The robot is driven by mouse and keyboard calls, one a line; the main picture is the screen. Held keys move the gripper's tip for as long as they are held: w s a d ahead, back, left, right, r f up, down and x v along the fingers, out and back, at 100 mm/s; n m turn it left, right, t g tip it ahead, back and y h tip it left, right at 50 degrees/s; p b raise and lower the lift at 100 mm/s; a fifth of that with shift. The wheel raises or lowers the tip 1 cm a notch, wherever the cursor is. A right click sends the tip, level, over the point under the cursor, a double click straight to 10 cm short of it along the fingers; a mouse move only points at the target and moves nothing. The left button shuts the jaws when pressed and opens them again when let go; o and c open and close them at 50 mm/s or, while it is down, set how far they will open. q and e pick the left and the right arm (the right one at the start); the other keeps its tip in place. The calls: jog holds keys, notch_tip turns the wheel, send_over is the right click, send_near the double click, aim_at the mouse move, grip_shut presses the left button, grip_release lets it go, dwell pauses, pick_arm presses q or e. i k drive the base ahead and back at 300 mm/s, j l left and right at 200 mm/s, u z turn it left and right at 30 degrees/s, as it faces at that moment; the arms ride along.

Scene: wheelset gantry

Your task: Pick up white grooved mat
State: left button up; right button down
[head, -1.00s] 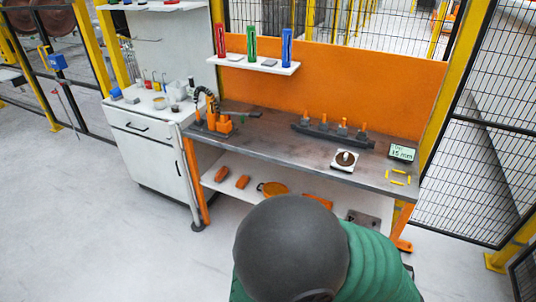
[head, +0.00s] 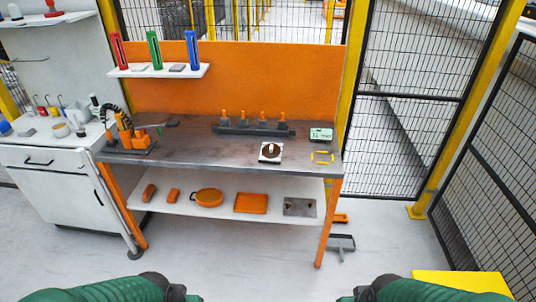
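I cannot clearly make out a white grooved mat. A small white square pad (head: 262,158) lies on the workbench's right half with a brown disc and a white knob on it; grooves are too small to see. Below the picture's middle, my two green arms with dark joints come in at the bottom left and bottom right. The visible arm parts end at the bottom edge, well short of the bench, and neither gripper's fingers show.
The dark bench top (head: 205,155) holds an orange device (head: 128,135), a rack with orange-topped pegs (head: 252,129), a small display (head: 321,134) and a yellow-marked square (head: 322,157). The lower shelf (head: 225,212) holds orange items. A white cabinet (head: 50,190) stands left, mesh fencing right.

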aim_at(272, 152)
jog(key=z, duration=0.25)
jog(key=i+j+z, duration=0.2)
jog(key=i+z, duration=0.2)
jog(key=i+j+z, duration=0.55)
jog(key=i+j, duration=1.05)
jog(key=j, duration=0.15)
